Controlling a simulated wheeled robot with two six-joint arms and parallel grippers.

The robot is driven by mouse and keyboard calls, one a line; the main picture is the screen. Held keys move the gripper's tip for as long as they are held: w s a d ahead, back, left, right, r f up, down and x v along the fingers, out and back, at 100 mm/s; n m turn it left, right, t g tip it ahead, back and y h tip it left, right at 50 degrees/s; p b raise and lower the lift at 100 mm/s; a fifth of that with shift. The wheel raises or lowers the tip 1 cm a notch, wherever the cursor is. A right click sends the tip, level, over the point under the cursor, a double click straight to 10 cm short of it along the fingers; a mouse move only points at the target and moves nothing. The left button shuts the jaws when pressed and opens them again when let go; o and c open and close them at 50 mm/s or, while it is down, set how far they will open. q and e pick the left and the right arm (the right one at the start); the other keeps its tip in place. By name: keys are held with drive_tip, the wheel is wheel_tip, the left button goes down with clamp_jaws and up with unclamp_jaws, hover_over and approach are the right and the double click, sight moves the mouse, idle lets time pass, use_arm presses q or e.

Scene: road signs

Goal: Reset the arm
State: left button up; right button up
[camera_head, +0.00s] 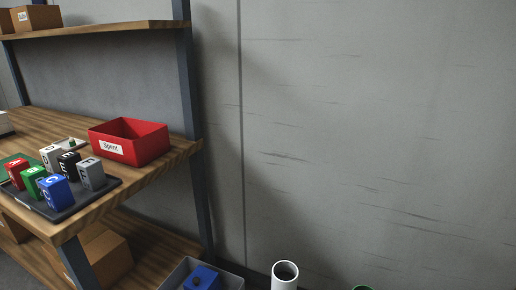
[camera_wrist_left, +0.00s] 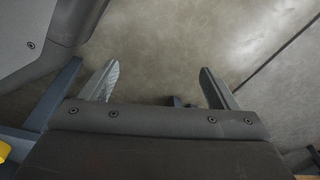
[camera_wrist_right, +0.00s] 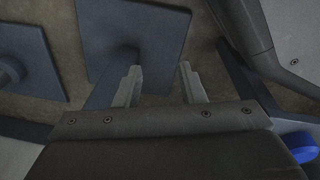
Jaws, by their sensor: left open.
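My left gripper (camera_wrist_left: 158,78) shows in the left wrist view with its two fingers wide apart and nothing between them. Bare grey floor (camera_wrist_left: 175,40) lies beyond it. My right gripper (camera_wrist_right: 160,72) shows in the right wrist view with its fingers apart, a narrower gap than the left, and nothing held. Flat blue-grey square plates (camera_wrist_right: 150,25) with upright posts lie beyond its fingers. Neither gripper shows in the head view.
A wooden shelf unit stands at the left. Its middle board (camera_head: 165,160) carries a red bin (camera_head: 140,147) and a dark tray (camera_head: 112,184) of lettered blocks. Below are a grey bin (camera_head: 228,282) and a white tube (camera_head: 284,280). A bare grey wall (camera_head: 380,120) fills the right.

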use_arm(q)
drive_tip(key=s+r+p, duration=0.6)
drive_tip(key=s+p, duration=0.1)
drive_tip(key=p, duration=0.6)
drive_tip(key=shift+r, duration=0.4)
use_arm(e)
drive_tip(key=s+r, duration=0.6)
drive_tip(key=r, duration=0.1)
drive_tip(key=shift+d+r, duration=0.15)
drive_tip(key=shift+r, duration=0.1)
